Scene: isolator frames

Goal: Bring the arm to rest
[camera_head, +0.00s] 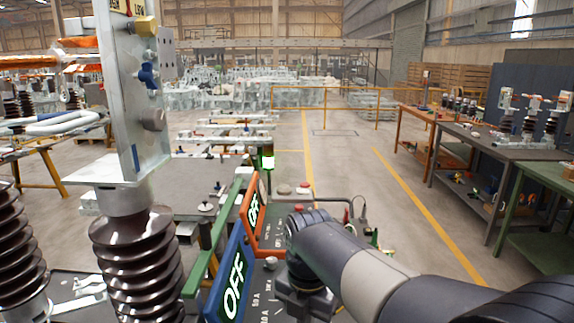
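My arm reaches in from the lower right corner of the head view, with dark grey links and one light grey band. It ends in a dark wrist pointing down at the lower middle. My gripper's fingers cannot be made out, so its opening is hidden. Just left of the wrist are a blue OFF handle (232,280) and an orange OFF handle (251,215), both tilted. A green bar (213,240) runs beside them. Whether the wrist touches the panel below cannot be told.
Brown ribbed insulators (140,262) and a grey metal upright (130,90) stand close on the left. A control panel (262,300) lies below the wrist. Workbenches (480,145) with parts stand at the right. The floor (365,200) between is open, with yellow lines.

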